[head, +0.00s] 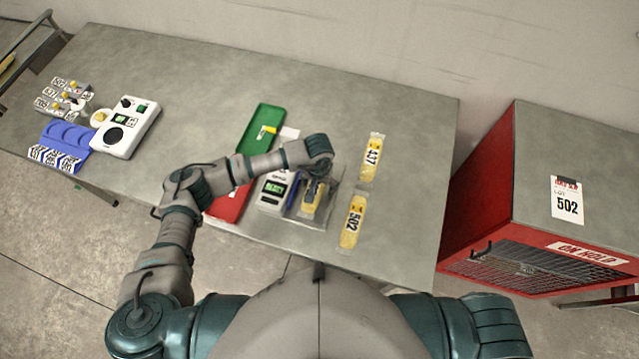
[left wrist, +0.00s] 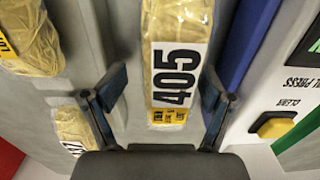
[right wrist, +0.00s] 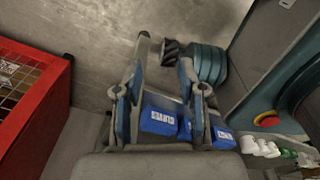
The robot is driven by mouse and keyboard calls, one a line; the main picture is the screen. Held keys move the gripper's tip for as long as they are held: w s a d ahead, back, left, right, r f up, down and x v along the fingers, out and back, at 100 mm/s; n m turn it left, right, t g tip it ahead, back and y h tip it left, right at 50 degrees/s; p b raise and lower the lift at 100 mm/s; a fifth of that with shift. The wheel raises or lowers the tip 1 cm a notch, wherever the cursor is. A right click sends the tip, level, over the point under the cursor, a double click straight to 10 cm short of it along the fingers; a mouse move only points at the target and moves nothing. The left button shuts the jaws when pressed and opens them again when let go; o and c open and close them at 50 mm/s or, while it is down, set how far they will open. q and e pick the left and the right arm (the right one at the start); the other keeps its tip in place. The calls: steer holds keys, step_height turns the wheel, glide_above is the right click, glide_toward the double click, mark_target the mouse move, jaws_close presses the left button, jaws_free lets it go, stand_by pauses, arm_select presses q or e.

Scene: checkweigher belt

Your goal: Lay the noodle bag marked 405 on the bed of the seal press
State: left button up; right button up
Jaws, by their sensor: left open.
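The noodle bag marked 405 (left wrist: 175,60) is yellow with a white label and lies between the open fingers of my left gripper (left wrist: 165,85), with gaps on both sides. In the head view my left gripper (head: 316,187) is directly over that bag (head: 309,205), hiding part of it. The bag lies on the light grey bed (head: 292,210) beside the seal press panel (head: 271,190), which has a green display. In the left wrist view the panel (left wrist: 292,95) shows a yellow button. My right gripper (right wrist: 162,75) is open and empty.
Two other noodle bags lie to the right, one ending in 37 (head: 371,158) and one marked 502 (head: 352,222). A red ON HOLD cage (head: 540,205) stands at right. Blue glove boxes (right wrist: 160,122) are below the right gripper.

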arm_select(q)
steer(key=shift+a, duration=0.7)
steer(key=shift+d, duration=0.4)
steer(key=shift+r, duration=0.15)
steer(key=shift+a+r+p, duration=0.25)
steer(key=shift+r+p, duration=0.3)
steer(key=shift+r, duration=0.6)
steer(key=shift+r+p, duration=0.6)
steer(key=shift+r, duration=0.9)
step_height(320, 180, up, 2)
steer(key=shift+d+r+p, duration=0.1)
steer(key=shift+d+p, duration=0.05)
steer(key=shift+p, duration=0.2)
steer(key=shift+r, duration=0.6)
arm_select(e)
steer(key=r, duration=0.1)
steer(key=a+r, duration=0.1)
steer(key=r, duration=0.1)
steer(key=shift+w+a+r, duration=0.1)
steer(key=shift+a+r, duration=0.2)
steer(key=shift+a, duration=0.05)
